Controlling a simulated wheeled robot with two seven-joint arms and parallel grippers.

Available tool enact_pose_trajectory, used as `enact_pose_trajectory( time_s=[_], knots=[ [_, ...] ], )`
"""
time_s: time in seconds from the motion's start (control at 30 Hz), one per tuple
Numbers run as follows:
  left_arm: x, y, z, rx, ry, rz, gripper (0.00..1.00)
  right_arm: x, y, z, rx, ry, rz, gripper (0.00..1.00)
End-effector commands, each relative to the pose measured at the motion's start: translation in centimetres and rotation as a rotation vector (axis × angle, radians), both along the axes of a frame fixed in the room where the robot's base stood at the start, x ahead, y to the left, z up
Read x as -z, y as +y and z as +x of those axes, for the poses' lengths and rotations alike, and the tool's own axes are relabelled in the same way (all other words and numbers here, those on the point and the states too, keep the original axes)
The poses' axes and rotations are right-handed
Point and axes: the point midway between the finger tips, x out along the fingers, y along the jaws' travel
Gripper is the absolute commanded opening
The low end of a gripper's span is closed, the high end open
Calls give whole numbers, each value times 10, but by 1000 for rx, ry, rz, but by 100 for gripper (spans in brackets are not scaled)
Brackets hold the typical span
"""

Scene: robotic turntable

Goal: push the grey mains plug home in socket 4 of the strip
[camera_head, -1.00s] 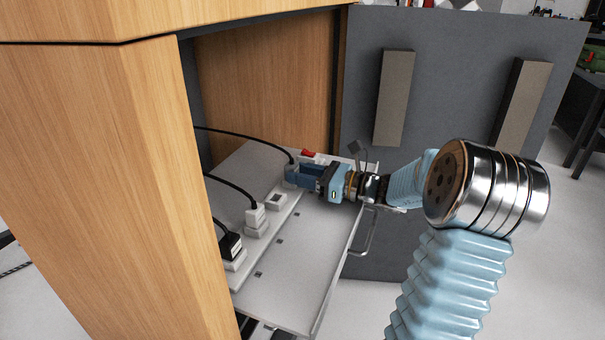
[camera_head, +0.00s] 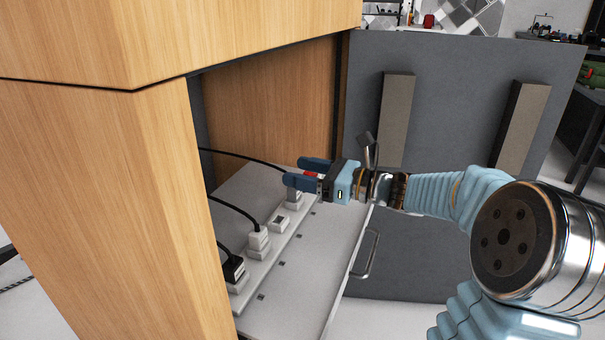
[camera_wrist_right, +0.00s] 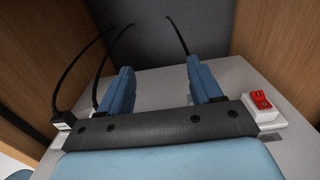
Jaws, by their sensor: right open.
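The grey plug (camera_head: 294,197) stands in the far occupied socket of the white strip (camera_head: 252,276), with a black cable running back from it. My right gripper (camera_head: 295,171) is open, its blue fingers apart just above the plug, and nothing shows held between them. The near finger partly hides the plug's top, so I cannot tell whether it sits fully flush. In the wrist view, the open right gripper (camera_wrist_right: 160,66) has a gap between its fingers; the plug is not clearly visible there. My left gripper is not in view.
A white plug (camera_head: 258,238) and a black plug (camera_head: 234,267) sit nearer on the strip, with an empty socket (camera_head: 279,221) before the grey plug. A red switch (camera_wrist_right: 262,100) is at the far end. Wooden cabinet walls (camera_head: 155,200) enclose the left; a handle (camera_head: 370,255) edges the tray.

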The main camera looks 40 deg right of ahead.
Motion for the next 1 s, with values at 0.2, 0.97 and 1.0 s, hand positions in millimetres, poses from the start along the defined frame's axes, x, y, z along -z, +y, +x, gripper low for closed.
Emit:
enact_pose_trajectory(
  time_s=[0.2, 0.97, 1.0],
  knots=[
    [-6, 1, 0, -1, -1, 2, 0, -25, 36, -40, -1, -4, -1, 65],
    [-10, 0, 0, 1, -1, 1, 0, -38, 60, -65, -1, 1, 0, 65],
    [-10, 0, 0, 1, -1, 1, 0, -38, 59, -65, -1, 1, 0, 65]
  ],
)
